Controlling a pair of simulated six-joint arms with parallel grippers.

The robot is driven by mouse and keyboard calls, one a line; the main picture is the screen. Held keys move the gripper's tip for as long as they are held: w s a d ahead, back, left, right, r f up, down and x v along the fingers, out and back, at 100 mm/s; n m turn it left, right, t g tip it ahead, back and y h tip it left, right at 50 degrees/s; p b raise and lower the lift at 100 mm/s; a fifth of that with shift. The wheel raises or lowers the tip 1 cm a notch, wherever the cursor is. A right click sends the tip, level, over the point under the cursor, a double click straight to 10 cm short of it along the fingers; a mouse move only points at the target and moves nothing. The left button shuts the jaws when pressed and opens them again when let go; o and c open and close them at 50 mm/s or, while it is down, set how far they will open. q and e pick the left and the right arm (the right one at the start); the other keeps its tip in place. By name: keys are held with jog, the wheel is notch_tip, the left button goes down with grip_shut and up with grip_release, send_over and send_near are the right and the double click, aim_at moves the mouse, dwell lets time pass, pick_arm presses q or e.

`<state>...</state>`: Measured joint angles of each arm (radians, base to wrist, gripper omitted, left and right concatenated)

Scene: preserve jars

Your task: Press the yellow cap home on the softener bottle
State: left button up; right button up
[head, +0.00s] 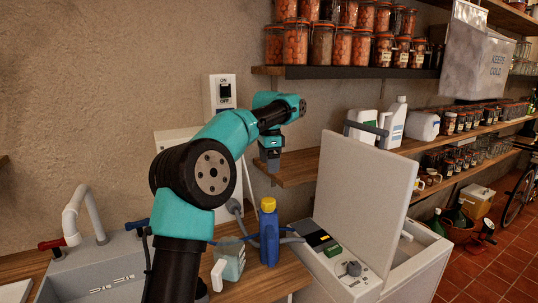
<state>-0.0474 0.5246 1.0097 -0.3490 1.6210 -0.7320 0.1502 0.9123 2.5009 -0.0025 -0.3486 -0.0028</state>
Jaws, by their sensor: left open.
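The blue softener bottle (269,243) stands upright on the wooden counter, just right of my left arm. Its yellow cap (268,205) sits on top of the bottle's neck; I cannot tell how far down it is. My left gripper (270,166) points down and is open, with nothing seen in it. In the picture it hangs above the yellow cap, apart from it; the distance in depth is unclear. My right gripper is not in view.
A white machine (347,283) with a raised lid (362,185) is to the right. A grey sink (95,275) lies left. A wooden shelf (300,168) is behind the gripper.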

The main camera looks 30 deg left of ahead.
pick_arm(q)
jog(key=shift+r, duration=1.3)
jog(key=shift+f, duration=0.1)
jog(key=d+f+n+g+h, duration=0.1)
jog(key=d+f+n, duration=0.1)
jog(key=d+f, duration=0.5)
jog(key=s+d+f+n+h, duration=0.15)
jog(key=d+f, duration=0.25)
jog(key=f, duration=0.6)
jog(key=d+f+n+g+h, duration=0.1)
jog(key=d+f+h, duration=0.1)
jog(key=d+f, duration=0.5)
jog(key=s+d+f+n+h, duration=0.1)
jog(key=s+d+f+n, duration=0.15)
jog(key=f, duration=0.35)
jog(key=s+d+f+n, duration=0.2)
jog(key=s+f, duration=0.2)
jog(key=f, duration=0.2)
jog(key=s+a+f+t+y, duration=0.1)
jog(key=s+a+f, duration=0.1)
jog(key=s+f, duration=0.9)
jog(key=s+a+f+n+t, duration=0.1)
jog(key=s+a+f, duration=0.1)
jog(key=s+f, duration=0.9)
jog(key=shift+s+a+f+n+t+y, duration=0.2)
jog(key=shift+s+a+n+t+y, duration=0.1)
jog(key=shift+a+t+y, duration=0.1)
